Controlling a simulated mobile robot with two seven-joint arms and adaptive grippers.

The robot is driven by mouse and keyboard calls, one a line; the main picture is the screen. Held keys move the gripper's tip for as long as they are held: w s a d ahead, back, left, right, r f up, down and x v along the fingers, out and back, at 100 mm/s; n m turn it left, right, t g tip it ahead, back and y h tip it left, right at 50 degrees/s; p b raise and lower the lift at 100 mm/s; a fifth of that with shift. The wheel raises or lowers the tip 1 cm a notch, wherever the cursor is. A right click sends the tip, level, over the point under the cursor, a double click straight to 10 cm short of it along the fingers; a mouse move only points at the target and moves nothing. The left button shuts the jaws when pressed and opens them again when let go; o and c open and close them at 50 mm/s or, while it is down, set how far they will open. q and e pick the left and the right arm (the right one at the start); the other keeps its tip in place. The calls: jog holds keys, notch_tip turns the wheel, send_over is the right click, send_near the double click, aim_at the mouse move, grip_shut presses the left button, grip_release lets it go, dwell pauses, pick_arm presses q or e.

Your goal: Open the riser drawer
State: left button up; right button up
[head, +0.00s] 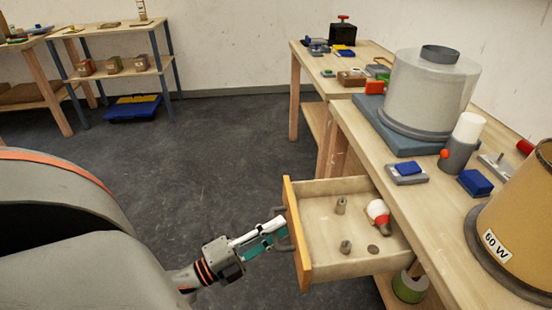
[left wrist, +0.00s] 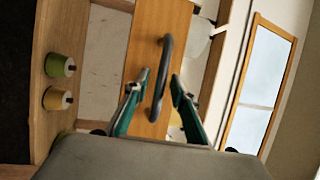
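The riser drawer (head: 345,262) stands pulled well out from under the workbench in the head view, its inside showing. Its wooden front (head: 298,235) bears a dark bar handle (head: 291,243). My left gripper (head: 279,230) is at this handle, outside the drawer. In the left wrist view the handle (left wrist: 162,75) runs between the two fingertips of my left gripper (left wrist: 161,84). The fingers are apart, with a small gap visible on each side of the bar. The drawer front (left wrist: 150,40) lies behind the handle. My right gripper is not in view.
The drawer holds a red and white bulb (head: 379,216) and several small metal parts. On the workbench (head: 378,158) stand a large pale cylinder (head: 425,95) and a tan "60 W" shade (head: 520,225). A green-sided spool (head: 409,288) sits below. The floor left of the drawer is clear.

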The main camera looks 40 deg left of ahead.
pick_arm(q)
jog(key=shift+s, duration=0.1)
jog(key=v, duration=1.2)
dwell(0.6)
